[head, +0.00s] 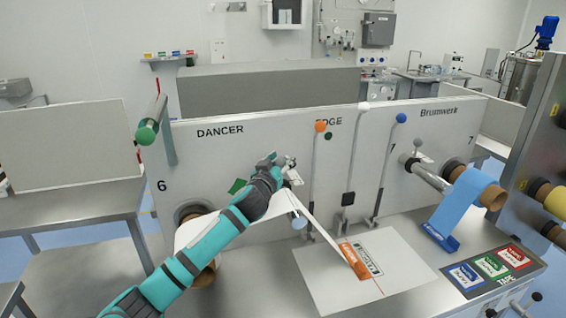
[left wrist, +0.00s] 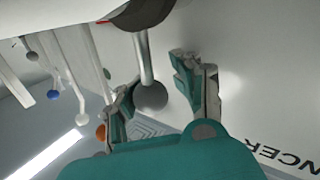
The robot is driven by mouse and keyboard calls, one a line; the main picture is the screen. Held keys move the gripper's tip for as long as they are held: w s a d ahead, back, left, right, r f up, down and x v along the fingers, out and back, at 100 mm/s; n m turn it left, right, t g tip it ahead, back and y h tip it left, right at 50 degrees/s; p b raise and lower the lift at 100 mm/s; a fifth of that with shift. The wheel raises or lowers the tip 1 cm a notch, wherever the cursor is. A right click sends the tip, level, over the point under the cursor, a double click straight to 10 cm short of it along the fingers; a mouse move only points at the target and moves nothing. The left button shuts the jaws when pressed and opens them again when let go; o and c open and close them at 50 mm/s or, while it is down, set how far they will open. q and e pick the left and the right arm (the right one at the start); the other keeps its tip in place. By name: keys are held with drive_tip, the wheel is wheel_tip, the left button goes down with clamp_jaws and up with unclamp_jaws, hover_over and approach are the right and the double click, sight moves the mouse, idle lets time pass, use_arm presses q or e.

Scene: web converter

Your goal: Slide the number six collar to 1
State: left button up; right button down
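The digit 6 marks the left of the white machine panel (head: 220,150). Below it a dark round mount (head: 195,211) holds a roll with a brown core, partly hidden by my left arm and the white web (head: 192,232). My left gripper (head: 283,170) is in front of the panel, under the DANCER and EDGE lettering. In the left wrist view its fingers are apart, with a grey ball knob (left wrist: 150,97) on a metal stem between them. The stem comes from a dark round part (left wrist: 146,12); I cannot tell whether it is the number six collar. No mark 1 is readable.
Levers with orange (head: 320,126), white (head: 363,107) and blue (head: 401,118) knobs stand right of the gripper. A similar grey knob (head: 417,143) is by the blue web (head: 464,205) at 7. A printed sheet (head: 330,285) lies on the bench.

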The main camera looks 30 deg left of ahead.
use_arm(q)
drive_tip(key=o, duration=0.4)
drive_tip(key=shift+s+a+r, duration=0.1)
drive_tip(key=shift+s+a, duration=0.05)
drive_tip(key=shift+a, duration=0.15)
drive_tip(key=shift+s+d, duration=0.45)
drive_tip(key=shift+s, duration=0.05)
drive_tip(key=v, duration=1.1)
drive_tip(key=shift+a, duration=0.25)
